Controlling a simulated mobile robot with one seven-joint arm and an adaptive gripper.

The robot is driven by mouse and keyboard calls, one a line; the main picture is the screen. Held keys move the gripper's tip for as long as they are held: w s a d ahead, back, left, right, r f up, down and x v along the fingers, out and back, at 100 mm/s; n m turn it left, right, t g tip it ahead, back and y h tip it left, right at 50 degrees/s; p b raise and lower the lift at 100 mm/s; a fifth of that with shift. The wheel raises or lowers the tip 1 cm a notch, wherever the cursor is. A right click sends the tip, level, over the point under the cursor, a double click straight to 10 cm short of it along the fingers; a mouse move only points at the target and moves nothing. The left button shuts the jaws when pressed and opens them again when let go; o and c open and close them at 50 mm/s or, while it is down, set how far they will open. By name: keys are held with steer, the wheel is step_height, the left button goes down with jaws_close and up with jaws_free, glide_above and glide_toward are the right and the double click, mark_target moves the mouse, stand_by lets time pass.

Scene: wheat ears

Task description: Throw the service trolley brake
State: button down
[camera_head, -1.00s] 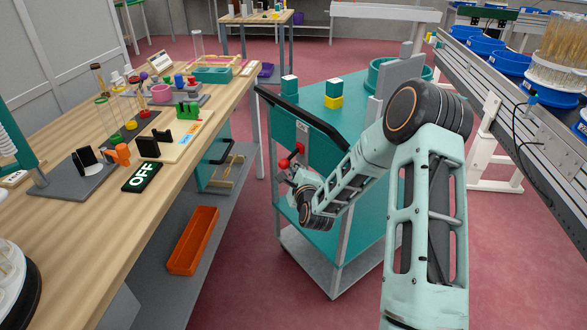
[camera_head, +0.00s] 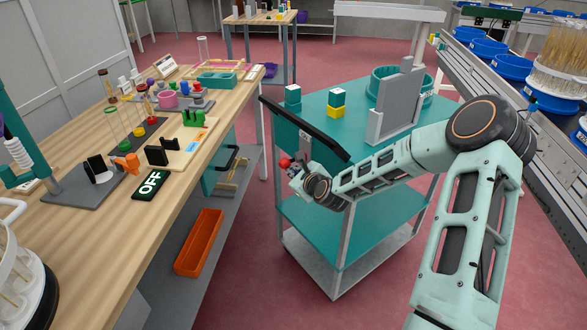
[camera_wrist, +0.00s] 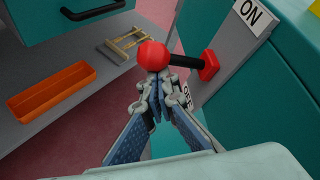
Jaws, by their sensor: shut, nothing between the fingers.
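The service trolley (camera_head: 345,150) is teal with grey posts, and its black push handle (camera_head: 300,125) is on the left. The brake lever has a red ball knob (camera_wrist: 153,55), a black shaft (camera_wrist: 184,61) and a red pivot (camera_wrist: 208,66) on a grey plate. The knob also shows in the head view (camera_head: 285,162). The plate carries an ON label (camera_wrist: 249,14) above and an OFF label (camera_wrist: 186,103) below. The lever sticks out between them. My gripper (camera_wrist: 158,82) is shut and empty, its fingertips at the knob's underside, seemingly touching it. In the head view my gripper (camera_head: 294,171) is partly hidden.
A wooden bench (camera_head: 110,215) with several items stands left of the trolley, with an orange bin (camera_head: 199,243) on its lower shelf. An OFF sign (camera_head: 150,185) lies on the bench edge. A narrow floor gap separates bench and trolley. A conveyor (camera_head: 500,85) is at right.

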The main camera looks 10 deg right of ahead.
steer(key=shift+r+m+g+y+p, duration=0.45)
steer(key=shift+r+m+p, duration=0.4)
steer(key=shift+r, duration=0.55)
steer(key=shift+w+d+r, duration=0.1)
glide_toward(289, 162)
steer(key=v, duration=0.4)
steer(key=shift+d+f, duration=0.2)
steer(key=shift+d, duration=0.05)
stand_by(0.3)
